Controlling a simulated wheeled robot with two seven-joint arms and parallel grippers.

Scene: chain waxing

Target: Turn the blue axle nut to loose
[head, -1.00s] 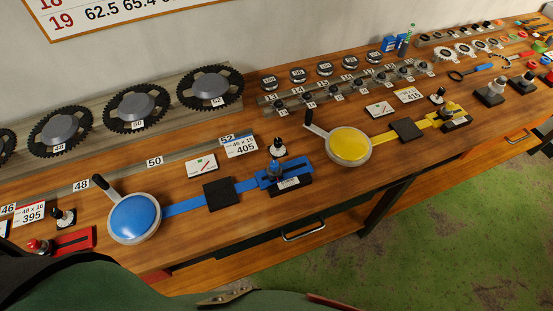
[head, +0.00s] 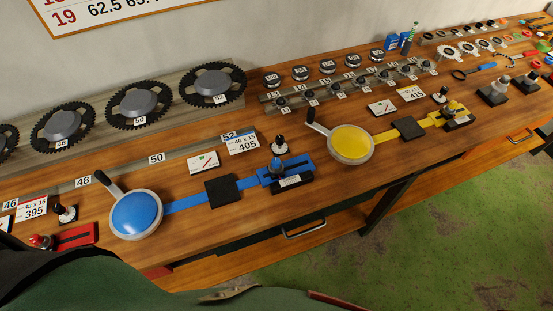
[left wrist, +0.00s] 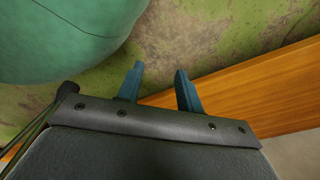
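A black pad (head: 222,190) lies across the strip. Neither gripper shows in the head view. In the left wrist view my left gripper (left wrist: 160,88) has its two blue fingers apart with nothing between them. It is over the green floor near a wooden edge, away from the nut. My right gripper is not in view.
A yellow disc (head: 351,143) with its own strip and nut stands to the right, and a red block (head: 75,236) to the left. Chainrings (head: 213,83) stand along the back. The bench front edge has a drawer handle (head: 304,229). Green floor (head: 450,240) is clear.

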